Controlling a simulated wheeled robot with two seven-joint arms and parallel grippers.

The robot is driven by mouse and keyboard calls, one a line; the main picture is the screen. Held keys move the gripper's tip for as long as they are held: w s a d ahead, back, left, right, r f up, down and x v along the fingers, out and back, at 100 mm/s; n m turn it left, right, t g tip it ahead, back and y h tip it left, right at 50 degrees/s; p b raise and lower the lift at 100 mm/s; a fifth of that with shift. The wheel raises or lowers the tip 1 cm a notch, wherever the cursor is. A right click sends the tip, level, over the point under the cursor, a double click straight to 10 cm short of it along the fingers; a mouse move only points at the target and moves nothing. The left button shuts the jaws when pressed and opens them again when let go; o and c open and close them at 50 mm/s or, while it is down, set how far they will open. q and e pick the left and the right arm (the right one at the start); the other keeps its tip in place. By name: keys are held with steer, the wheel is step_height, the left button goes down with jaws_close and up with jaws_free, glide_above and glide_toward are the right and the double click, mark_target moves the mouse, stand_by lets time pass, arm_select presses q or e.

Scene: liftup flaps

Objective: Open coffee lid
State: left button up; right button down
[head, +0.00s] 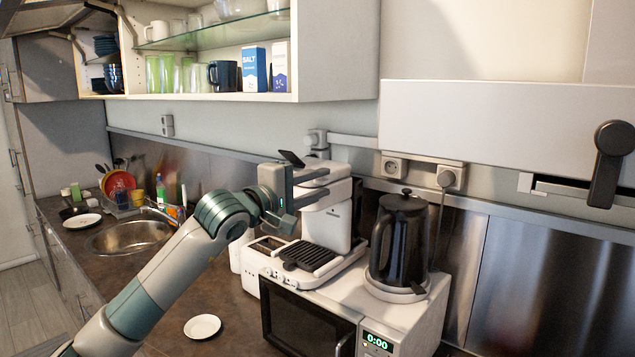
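The gripper partly hides the machine's top. My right gripper is not in view.
A black kettle (400,240) stands on the white microwave (398,318), close to the right of the machine. A small white saucer (202,326) lies on the counter. An open shelf cabinet (335,50) hangs above. A sink (130,238) is at the left.

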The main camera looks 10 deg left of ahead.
arm_select(q)
jaws_close()
stand_by(1.4)
